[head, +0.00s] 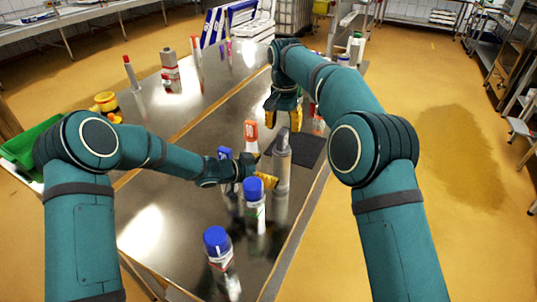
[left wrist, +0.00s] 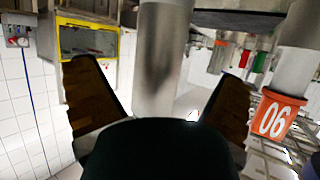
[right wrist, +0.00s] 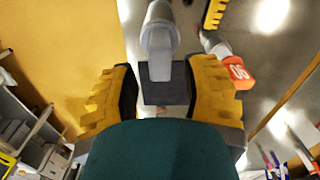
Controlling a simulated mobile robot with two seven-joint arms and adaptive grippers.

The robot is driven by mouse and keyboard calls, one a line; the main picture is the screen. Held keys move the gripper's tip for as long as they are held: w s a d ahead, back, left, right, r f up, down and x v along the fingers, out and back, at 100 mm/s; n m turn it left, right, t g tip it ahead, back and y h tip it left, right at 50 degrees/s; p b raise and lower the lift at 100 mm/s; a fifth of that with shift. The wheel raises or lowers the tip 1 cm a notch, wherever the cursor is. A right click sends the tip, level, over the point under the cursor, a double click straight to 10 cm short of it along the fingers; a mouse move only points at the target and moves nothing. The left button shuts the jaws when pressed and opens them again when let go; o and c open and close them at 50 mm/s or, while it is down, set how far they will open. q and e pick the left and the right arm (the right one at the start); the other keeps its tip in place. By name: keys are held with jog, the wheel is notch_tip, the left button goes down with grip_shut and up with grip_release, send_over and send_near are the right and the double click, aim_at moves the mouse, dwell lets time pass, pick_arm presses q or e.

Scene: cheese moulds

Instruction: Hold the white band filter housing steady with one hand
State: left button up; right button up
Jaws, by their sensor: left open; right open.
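A grey metallic upright cylinder (head: 283,163), likely the white band filter housing, stands on the table; I cannot make out a white band. My left gripper (head: 265,178) is open low beside it, with a yellow finger in front. In the left wrist view the cylinder (left wrist: 162,65) rises between the spread fingers; contact cannot be told. My right gripper (head: 284,114) is open and points down beyond the cylinder. In the right wrist view the cylinder (right wrist: 160,35) is ahead of the open, empty fingers. Its lower part is partly hidden in the head view.
An orange-banded housing marked 06 (head: 251,134) stands close behind, also in the left wrist view (left wrist: 277,118). A dark mat (head: 312,150) lies right of the cylinder. A green tray (head: 22,150) is at left.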

aim_at(282, 132)
pick_arm(q)
jog(key=x, duration=0.5)
jog(key=shift+w+d+f, duration=0.1)
jog(key=shift+d, duration=0.2)
jog(key=c, duration=1.4)
pick_arm(e)
jog(key=shift+o, duration=1.2)
jog(key=shift+r, duration=0.1)
jog(key=s+a+r+m+t+h, duration=0.1)
jog(key=s+r+m+t+h, duration=0.1)
jog(key=s+r+t, duration=0.35)
jog(key=shift+g, duration=0.75)
jog(key=w+f, duration=0.4)
jog(key=shift+d, duration=0.35)
jog(key=shift+a+x, duration=0.15)
jog(key=shift+x, duration=1.2)
jog(key=shift+a+x, duration=0.15)
jog(key=shift+x, duration=1.2)
